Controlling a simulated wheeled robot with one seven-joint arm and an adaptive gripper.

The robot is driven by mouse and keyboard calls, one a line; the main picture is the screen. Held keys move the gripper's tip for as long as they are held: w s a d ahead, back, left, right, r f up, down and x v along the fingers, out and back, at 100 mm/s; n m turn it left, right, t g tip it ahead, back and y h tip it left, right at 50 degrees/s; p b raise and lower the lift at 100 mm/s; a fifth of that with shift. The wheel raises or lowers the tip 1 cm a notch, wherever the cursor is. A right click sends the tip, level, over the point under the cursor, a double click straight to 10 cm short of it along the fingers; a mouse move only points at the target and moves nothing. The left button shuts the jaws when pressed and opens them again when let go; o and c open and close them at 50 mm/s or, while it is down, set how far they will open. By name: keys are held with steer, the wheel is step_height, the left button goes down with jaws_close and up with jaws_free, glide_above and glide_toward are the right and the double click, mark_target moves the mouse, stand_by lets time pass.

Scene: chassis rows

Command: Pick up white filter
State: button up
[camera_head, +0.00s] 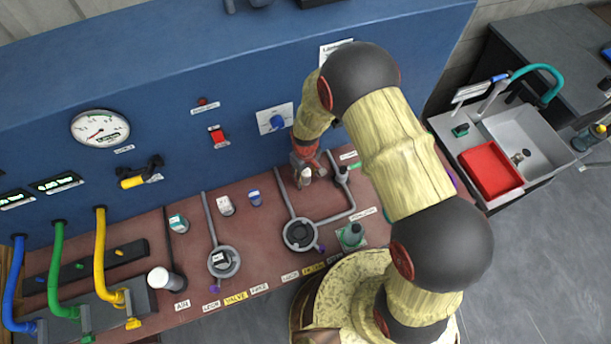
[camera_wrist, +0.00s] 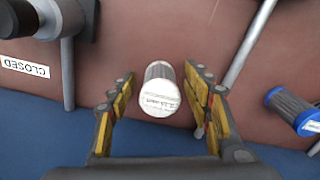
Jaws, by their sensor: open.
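A white-topped cylindrical filter (camera_wrist: 160,98) stands on the reddish-brown bench between the two yellow-padded fingers of my gripper (camera_wrist: 159,77) in the wrist view. The fingers are apart, with a gap on each side of the filter. In the head view my gripper (camera_head: 303,176) reaches down near the back panel, and a small part of the white filter (camera_head: 308,174) shows by the fingers. Another white-topped cylinder (camera_head: 225,205) stands farther left on the bench.
A grey pipe (camera_wrist: 247,45) runs close to the right finger in the wrist view, with a blue filter (camera_wrist: 291,110) beyond it. A grey valve (camera_wrist: 66,50) stands left, beside a CLOSED label (camera_wrist: 25,67). The blue panel (camera_head: 180,120) rises behind the bench.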

steer(key=c, duration=0.3)
steer(key=c, duration=0.9)
